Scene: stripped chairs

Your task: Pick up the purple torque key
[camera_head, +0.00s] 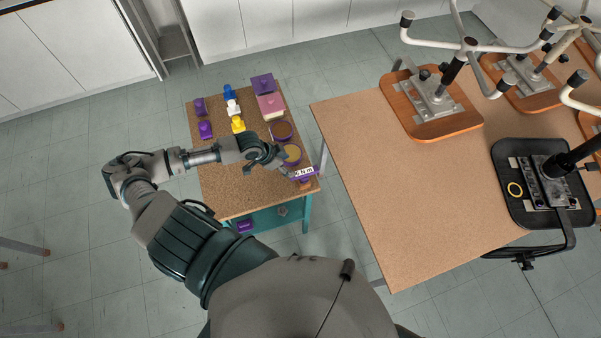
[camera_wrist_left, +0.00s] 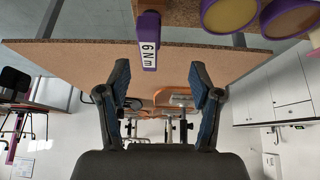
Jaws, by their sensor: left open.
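The purple torque key (camera_head: 303,174) is at the near right edge of the small cork-topped cart (camera_head: 240,187), with its white label facing up. In the left wrist view the purple torque key (camera_wrist_left: 150,27) shows at the top centre, its label reading 6 Nm. My left gripper (camera_head: 280,165) is just left of the key in the head view. In the left wrist view its two fingers (camera_wrist_left: 160,82) are spread wide with nothing between them, and the key is beyond the tips. My right gripper is not in view.
Two round purple-rimmed containers (camera_head: 292,154) stand close behind the key. Purple, blue, yellow and pink items (camera_head: 236,108) stand farther back on the cart. A larger table (camera_head: 370,170) with upturned chair parts (camera_head: 432,100) is to the right; its near left area is bare.

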